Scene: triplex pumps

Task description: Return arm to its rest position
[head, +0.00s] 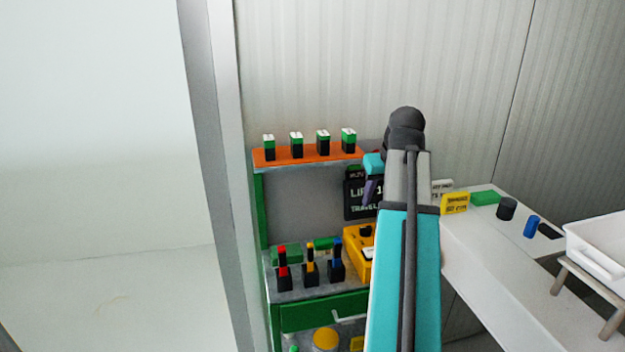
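My arm (404,275), a teal and grey link with a dark cable along it, rises from the bottom of the head view. It ends in a dark rounded joint (405,130) in front of the shelf unit's right side. A small teal and dark part (373,165) shows left of that joint; I cannot tell whether it belongs to my gripper. The fingertips cannot be made out, being hidden or turned away.
A green shelf unit (259,215) has an orange top shelf (308,157) with several green-black blocks. Below stand red, yellow and blue-topped items (310,268) and a yellow box (357,252), partly behind my arm. A white bench (490,265) and white tray (598,248) are at right.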

